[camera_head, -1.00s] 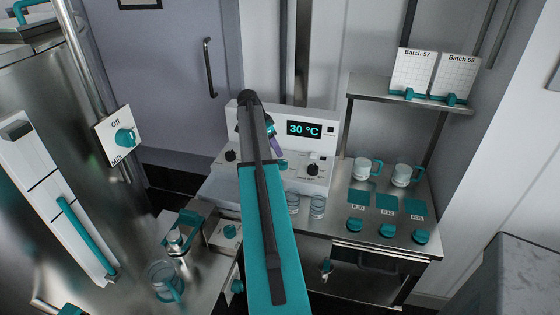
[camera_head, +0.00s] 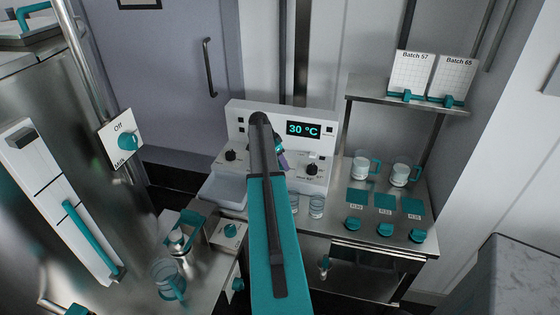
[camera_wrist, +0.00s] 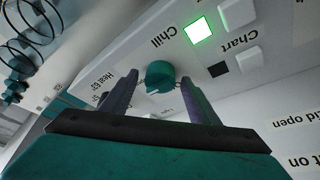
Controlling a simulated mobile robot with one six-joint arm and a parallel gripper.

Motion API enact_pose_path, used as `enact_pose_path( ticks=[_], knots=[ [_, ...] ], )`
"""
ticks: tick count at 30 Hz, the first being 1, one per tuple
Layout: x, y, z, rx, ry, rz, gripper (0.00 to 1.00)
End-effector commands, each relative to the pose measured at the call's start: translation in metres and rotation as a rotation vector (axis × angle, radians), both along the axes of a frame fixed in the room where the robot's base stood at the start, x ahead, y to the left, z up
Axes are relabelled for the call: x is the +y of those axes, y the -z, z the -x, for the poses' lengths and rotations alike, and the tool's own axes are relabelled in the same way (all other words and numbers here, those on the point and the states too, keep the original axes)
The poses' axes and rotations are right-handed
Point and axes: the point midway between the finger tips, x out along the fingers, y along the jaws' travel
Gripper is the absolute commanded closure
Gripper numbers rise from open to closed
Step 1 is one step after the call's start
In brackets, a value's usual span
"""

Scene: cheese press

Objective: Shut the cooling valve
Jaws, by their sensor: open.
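The teal round knob labelled "Chill" (camera_wrist: 160,75) is on the white control panel in the wrist view. A small pale mark shows on its lower edge. My gripper (camera_wrist: 159,84) is open, with one dark purple finger on each side of the knob. I cannot tell whether either finger touches it. A lit green square (camera_wrist: 201,29) is beside the "Chill" label. In the head view my gripper (camera_head: 283,160) is in front of the white panel (camera_head: 240,133), and my arm hides the knob there.
The panel's display (camera_head: 303,129) reads 30 °C. Black knobs (camera_head: 231,155) and (camera_head: 312,169) flank my gripper. Glass jars (camera_head: 317,205) stand below the panel. Mugs (camera_head: 361,166) and teal-lidded items (camera_head: 386,229) are on the right bench. A "Milk" valve (camera_head: 127,141) is at left.

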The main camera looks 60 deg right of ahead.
Motion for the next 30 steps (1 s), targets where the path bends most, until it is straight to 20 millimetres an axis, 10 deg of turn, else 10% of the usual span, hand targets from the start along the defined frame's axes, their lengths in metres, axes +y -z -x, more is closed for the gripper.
enact_pose_path(
  ticks=[8,16,30],
  knots=[
    [0.0,0.001,-0.0001,0.0,0.0,0.0,0.45],
    [0.0004,0.0009,-0.0004,0.0,-0.001,0.0,0.86],
    [0.0021,0.0027,0.0003,0.0,-0.069,-0.001,0.86]
  ],
)
